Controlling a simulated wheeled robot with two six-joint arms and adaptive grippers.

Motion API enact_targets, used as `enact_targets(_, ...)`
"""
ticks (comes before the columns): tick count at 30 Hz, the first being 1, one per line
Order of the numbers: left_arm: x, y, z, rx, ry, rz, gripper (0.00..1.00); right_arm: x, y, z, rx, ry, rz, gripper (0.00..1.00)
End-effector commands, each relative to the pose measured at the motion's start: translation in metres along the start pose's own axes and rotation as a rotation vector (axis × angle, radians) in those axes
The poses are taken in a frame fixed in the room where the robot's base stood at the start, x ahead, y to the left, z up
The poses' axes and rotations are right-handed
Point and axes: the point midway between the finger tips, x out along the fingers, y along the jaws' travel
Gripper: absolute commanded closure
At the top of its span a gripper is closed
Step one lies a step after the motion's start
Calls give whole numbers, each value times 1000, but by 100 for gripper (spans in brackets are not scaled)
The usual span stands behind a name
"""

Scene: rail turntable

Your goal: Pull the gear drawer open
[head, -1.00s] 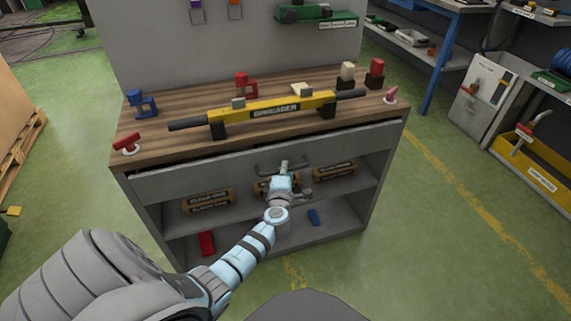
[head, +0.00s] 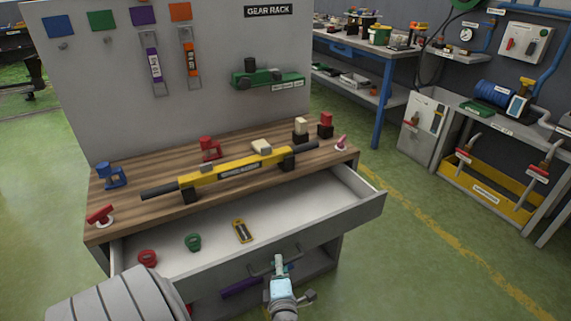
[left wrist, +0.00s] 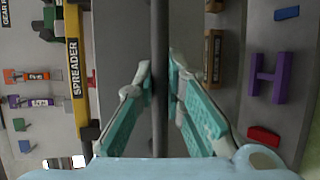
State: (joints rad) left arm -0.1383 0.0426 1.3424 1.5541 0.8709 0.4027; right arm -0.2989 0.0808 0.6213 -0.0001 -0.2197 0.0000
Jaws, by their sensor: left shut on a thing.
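The gear drawer (head: 352,216) stands pulled well out from under the wooden bench top. Its light interior shows a red ring-shaped item (head: 147,258), a green one (head: 193,242) and a yellow and black device (head: 242,231). My left gripper (head: 279,262) is at the middle of the drawer front. In the left wrist view its teal fingers (left wrist: 160,95) are closed around the dark bar of the drawer handle (left wrist: 159,40). My right gripper is not in view.
A yellow spreader bar (head: 240,170) lies on the bench top (head: 130,212) among small red, blue and pale items. A gear rack panel (head: 110,110) rises behind. Green floor (head: 440,250) is clear to the right.

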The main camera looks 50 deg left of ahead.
Motion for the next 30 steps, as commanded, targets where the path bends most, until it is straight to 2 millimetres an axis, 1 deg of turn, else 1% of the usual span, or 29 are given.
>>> enact_targets(10,-1,-1,-1,-2,4,-1,100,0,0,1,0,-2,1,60)
enact_targets(11,-1,-1,-1,-2,4,-1,88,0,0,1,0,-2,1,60)
enact_targets(12,-1,-1,-1,-2,3,-1,82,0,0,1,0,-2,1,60)
enact_targets(15,-1,-1,-1,-1,3,-1,69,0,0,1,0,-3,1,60)
enact_targets(22,-1,-1,-2,-1,4,0,69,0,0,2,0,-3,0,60)
enact_targets(25,-2,3,-1,-3,4,1,69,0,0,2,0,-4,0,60)
enact_targets(28,-4,18,0,-5,4,2,69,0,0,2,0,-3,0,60)
enact_targets(30,-8,35,1,-7,4,5,69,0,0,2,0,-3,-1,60)
